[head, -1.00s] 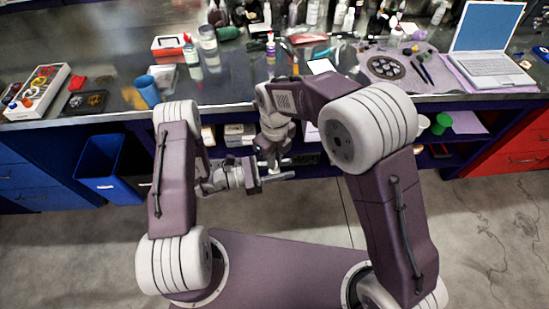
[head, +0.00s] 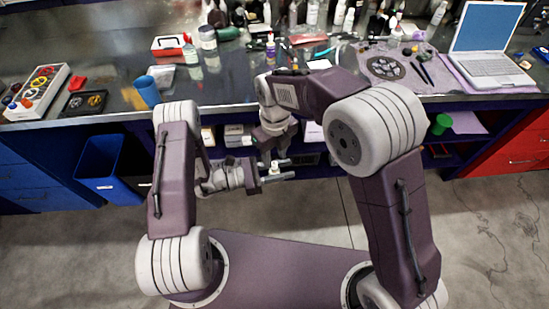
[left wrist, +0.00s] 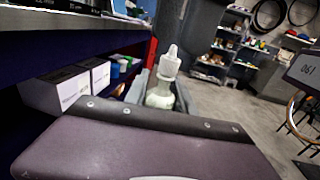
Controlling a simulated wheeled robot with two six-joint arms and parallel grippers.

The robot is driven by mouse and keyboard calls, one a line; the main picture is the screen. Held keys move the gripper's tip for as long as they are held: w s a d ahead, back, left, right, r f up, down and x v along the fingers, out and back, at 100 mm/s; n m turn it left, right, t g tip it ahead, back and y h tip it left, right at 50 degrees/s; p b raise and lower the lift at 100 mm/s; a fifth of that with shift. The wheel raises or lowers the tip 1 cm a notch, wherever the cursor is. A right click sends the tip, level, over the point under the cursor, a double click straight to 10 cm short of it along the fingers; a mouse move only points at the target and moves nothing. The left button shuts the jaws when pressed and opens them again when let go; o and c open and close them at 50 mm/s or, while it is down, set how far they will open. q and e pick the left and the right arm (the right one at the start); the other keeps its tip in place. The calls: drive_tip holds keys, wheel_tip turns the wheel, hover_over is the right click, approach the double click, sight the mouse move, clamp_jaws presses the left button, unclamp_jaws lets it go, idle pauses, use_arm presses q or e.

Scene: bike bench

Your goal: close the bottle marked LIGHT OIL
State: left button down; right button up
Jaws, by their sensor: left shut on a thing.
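My left gripper (head: 276,174) is shut on a small pale bottle (left wrist: 160,95), in front of the bench. In the left wrist view the bottle stands roughly upright with a white, pointed top (left wrist: 170,60). Its label cannot be read, and I cannot tell whether the pointed top is a bare nozzle or a cap. In the head view only the small white top (head: 275,165) shows between the left fingers. My right gripper (head: 266,140) hangs just above and behind the left one, apart from the bottle. Its fingertips are too small and dark to tell what they hold.
Boxes (left wrist: 62,88) sit on the shelf below. A blue bin (head: 102,168) stands at left.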

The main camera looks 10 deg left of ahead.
wheel_tip(320, 180, up, 2)
drive_tip(key=shift+r, duration=0.2)
drive_tip(key=shift+c, duration=0.4)
